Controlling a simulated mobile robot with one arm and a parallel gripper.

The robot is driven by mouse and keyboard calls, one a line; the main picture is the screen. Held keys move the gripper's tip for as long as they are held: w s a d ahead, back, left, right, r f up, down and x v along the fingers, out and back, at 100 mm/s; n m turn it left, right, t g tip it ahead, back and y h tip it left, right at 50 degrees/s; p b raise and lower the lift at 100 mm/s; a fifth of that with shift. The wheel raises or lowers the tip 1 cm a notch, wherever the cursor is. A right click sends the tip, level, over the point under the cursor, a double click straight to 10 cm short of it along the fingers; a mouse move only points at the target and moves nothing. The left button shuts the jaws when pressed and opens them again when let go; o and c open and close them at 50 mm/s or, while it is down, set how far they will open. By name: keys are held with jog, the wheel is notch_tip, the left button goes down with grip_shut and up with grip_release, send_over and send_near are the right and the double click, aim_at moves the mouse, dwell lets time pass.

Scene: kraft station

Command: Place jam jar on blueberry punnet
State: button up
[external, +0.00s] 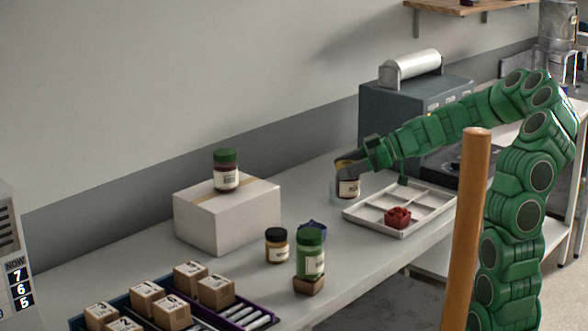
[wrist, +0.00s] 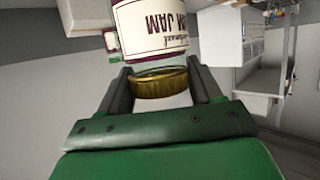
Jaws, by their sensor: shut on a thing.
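The jam jar (external: 348,189) has a gold lid and a white label with dark red lettering. My gripper (external: 346,168) is shut on it near the lid, above the far side of the table. In the wrist view the jar's label (wrist: 152,25) and gold lid sit between the fingers of my gripper (wrist: 160,86). A small dark blue container (external: 313,226), which looks like the blueberry punnet, stands on the table left of and nearer than the held jar. A green jar partly hides it, and its contents are not clear.
A green-lidded jar (external: 226,172) stands on a white box (external: 228,222). A white divided tray (external: 436,212) holds a red punnet (external: 397,218).

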jog(key=shift+s+a, duration=0.1)
jog(key=shift+s, duration=0.45)
jog(key=shift+w+a+f, duration=1.2)
jog(key=shift+w+f, duration=0.75)
jog(key=shift+f, duration=0.15)
jog(key=shift+w+a+f, duration=1.2)
jog(key=shift+w+f, duration=0.75)
jog(key=shift+f, duration=0.2)
jog(key=shift+w+a+f, duration=1.2)
jog(key=shift+w+f, duration=0.75)
jog(key=shift+f, duration=0.15)
jog(key=shift+f, duration=0.15)
jog(key=o, duration=1.3)
jog(key=shift+o, duration=0.2)
jog(key=v, duration=1.2)
jog(key=shift+w, duration=0.1)
